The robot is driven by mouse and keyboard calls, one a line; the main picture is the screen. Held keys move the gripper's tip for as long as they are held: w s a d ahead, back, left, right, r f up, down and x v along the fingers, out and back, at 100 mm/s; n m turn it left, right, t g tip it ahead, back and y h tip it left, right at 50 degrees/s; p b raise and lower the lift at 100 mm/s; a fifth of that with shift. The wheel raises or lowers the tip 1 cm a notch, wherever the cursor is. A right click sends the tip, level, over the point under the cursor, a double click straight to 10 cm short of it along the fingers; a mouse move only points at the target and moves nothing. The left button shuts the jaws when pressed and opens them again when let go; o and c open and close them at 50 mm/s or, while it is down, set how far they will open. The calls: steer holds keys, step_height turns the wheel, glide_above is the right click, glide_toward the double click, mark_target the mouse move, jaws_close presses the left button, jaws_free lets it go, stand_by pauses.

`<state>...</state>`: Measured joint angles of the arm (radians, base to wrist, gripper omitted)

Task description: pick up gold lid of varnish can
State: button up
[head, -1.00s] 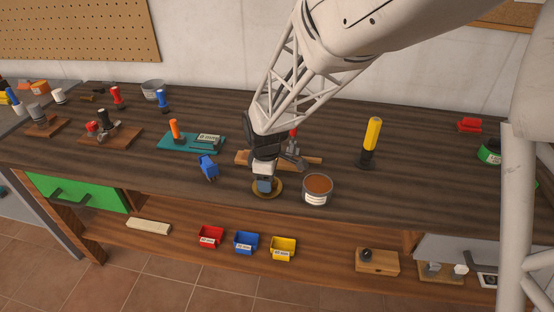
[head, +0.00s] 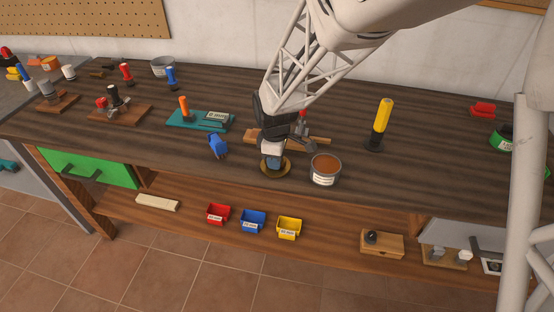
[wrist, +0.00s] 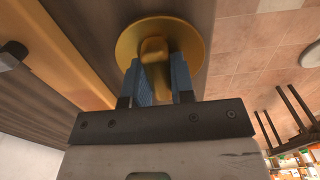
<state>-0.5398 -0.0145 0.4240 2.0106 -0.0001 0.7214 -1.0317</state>
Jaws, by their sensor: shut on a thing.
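The gold lid (head: 275,175) is a round disc near the front edge of the bench, just left of the varnish can (head: 324,179). The can is open, with brown varnish and a white label. My gripper (head: 274,161) is over the lid, pointing down. In the wrist view, its blue fingers (wrist: 160,78) are shut on the raised knob in the middle of the gold lid (wrist: 192,38). I cannot tell if the lid touches the bench or is slightly above it. My gripper hides part of the lid in the head view.
A blue clamp-like object (head: 217,146) is close left of my gripper. A wooden block with a metal tool (head: 318,141) lies behind. A yellow-handled tool (head: 381,125) stands right. Small red, blue and yellow bins (head: 289,228) sit on the lower shelf.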

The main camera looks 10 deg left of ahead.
jaws_close()
steer(key=shift+r, duration=0.8)
step_height(320, 180, up, 2)
steer(key=shift+r, duration=0.1)
steer(key=s+d, duration=0.4)
steer(key=s, duration=0.3)
steer(key=s+d+r, duration=0.1)
steer(key=s+d, duration=0.3)
steer(key=s, duration=0.3)
steer(key=shift+r, duration=0.1)
steer(key=shift+w, duration=0.1)
steer(key=w+d+r, duration=0.3)
steer(key=w, duration=0.4)
steer(key=w+d+r, duration=0.3)
steer(key=w+r, duration=0.1)
steer(key=w, duration=0.2)
steer(key=shift+w+d+m, duration=0.15)
steer(key=shift+w+m, duration=0.15)
steer(key=shift+w, duration=0.1)
steer(key=shift+f, duration=0.2)
